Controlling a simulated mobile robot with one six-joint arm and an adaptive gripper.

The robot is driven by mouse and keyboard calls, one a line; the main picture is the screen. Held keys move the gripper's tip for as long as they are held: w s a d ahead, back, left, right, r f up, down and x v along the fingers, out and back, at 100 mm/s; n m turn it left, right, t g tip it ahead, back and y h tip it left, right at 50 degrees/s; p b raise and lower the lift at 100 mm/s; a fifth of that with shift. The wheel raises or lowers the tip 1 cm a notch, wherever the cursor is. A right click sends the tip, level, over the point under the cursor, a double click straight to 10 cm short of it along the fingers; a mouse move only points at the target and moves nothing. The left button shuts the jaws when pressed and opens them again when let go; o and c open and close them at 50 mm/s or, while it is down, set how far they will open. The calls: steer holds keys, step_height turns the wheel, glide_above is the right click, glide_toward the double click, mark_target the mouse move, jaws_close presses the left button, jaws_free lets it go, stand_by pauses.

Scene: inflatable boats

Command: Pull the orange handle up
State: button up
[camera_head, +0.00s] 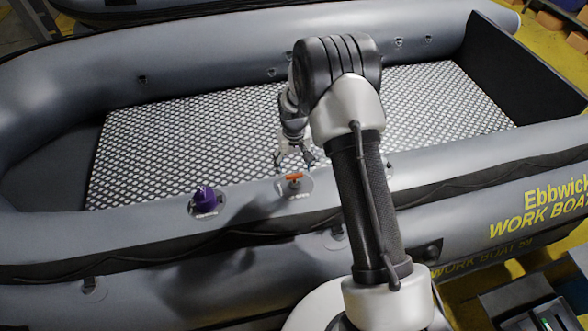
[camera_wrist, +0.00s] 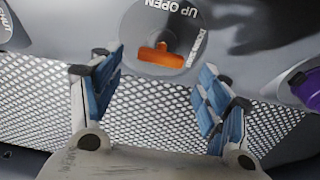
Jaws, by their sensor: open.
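The orange handle (camera_head: 293,178) is a small T-shaped piece on a round grey plate on top of the near boat tube. In the wrist view the orange handle (camera_wrist: 161,56) lies on its plate (camera_wrist: 165,18), which bears the words "UP OPEN" and, at its lower right, smaller lettering I cannot read with certainty. My gripper (camera_head: 294,162) is just beyond the handle, over the boat's inner side. In the wrist view my gripper (camera_wrist: 160,88) is open, its blue-padded fingers left and right of the handle, with nothing between them. The fingers appear apart from the handle.
A purple cap (camera_head: 205,198) sits on the same tube to the left; it shows at the right edge of the wrist view (camera_wrist: 306,88). The grey tube (camera_head: 130,240) runs along the front. The patterned floor (camera_head: 180,145) inside the boat is clear.

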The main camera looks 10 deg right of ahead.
mark_target(294, 174)
steer(key=shift+f, duration=1.6)
steer(key=c, duration=1.5)
steer(key=shift+w+r, duration=0.25)
steer(key=shift+r, duration=0.55)
steer(key=shift+w+r, duration=0.25)
steer(key=shift+r, duration=0.5)
steer(key=o, duration=1.1)
steer(key=shift+c, duration=0.2)
steer(key=shift+o, duration=1.4)
steer(key=shift+s, duration=0.2)
steer(key=shift+o, duration=0.8)
steer(key=shift+w, duration=0.1)
